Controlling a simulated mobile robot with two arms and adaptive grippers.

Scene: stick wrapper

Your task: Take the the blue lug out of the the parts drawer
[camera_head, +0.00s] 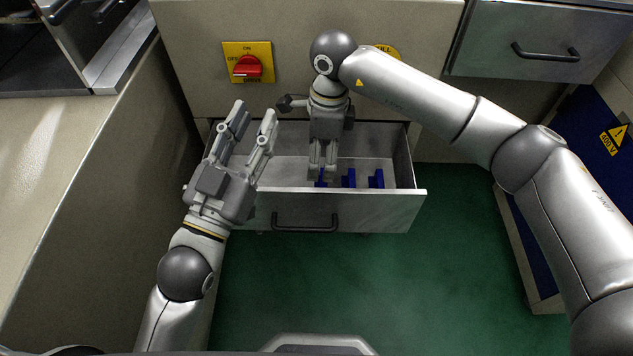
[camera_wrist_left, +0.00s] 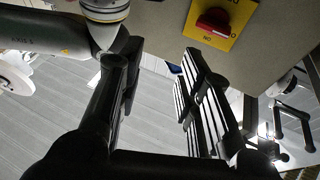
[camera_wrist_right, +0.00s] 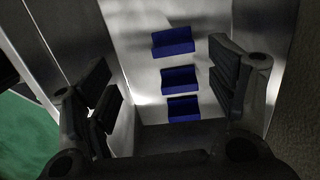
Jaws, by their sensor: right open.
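The parts drawer (camera_head: 390,208) is pulled open below the grey cabinet. Three blue lugs stand in a row on its floor: one at the left (camera_head: 321,184), partly hidden by my right gripper, one in the middle (camera_head: 349,178) and one at the right (camera_head: 376,179). The right wrist view shows all three lugs (camera_wrist_right: 173,41) (camera_wrist_right: 176,80) (camera_wrist_right: 184,108), clear of the fingers. My right gripper (camera_head: 322,174) points down into the drawer over the left lug, open and empty. My left gripper (camera_head: 255,112) is open and empty above the drawer's left side.
A red switch on a yellow plate (camera_head: 247,66) is on the cabinet face behind my left gripper. A dark knob or handle (camera_head: 290,103) shows beside my right wrist. A beige counter (camera_head: 70,190) stands at the left. Green floor (camera_head: 400,290) is free in front.

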